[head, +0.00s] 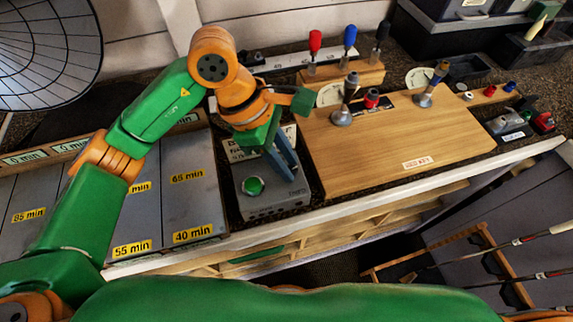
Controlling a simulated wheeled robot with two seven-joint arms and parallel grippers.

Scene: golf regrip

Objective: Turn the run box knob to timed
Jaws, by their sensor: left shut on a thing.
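The run box (252,211) is a grey box near the front edge of the bench, with a large green button (253,186) on its top. My left arm comes in from the left and reaches over the box. My left gripper (289,175) points down, with its blue-grey fingers at the box top, right of the green button. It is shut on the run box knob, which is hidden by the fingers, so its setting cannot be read. A sign behind the box is partly covered by the gripper. My right gripper is not in view.
A wooden board (400,145) with metal stands lies just right of the box. Screwdrivers in a wooden rack (342,76) stand behind it. Grey panels with yellow minute labels (187,176) lie left. Golf clubs (520,240) rest below the bench at right.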

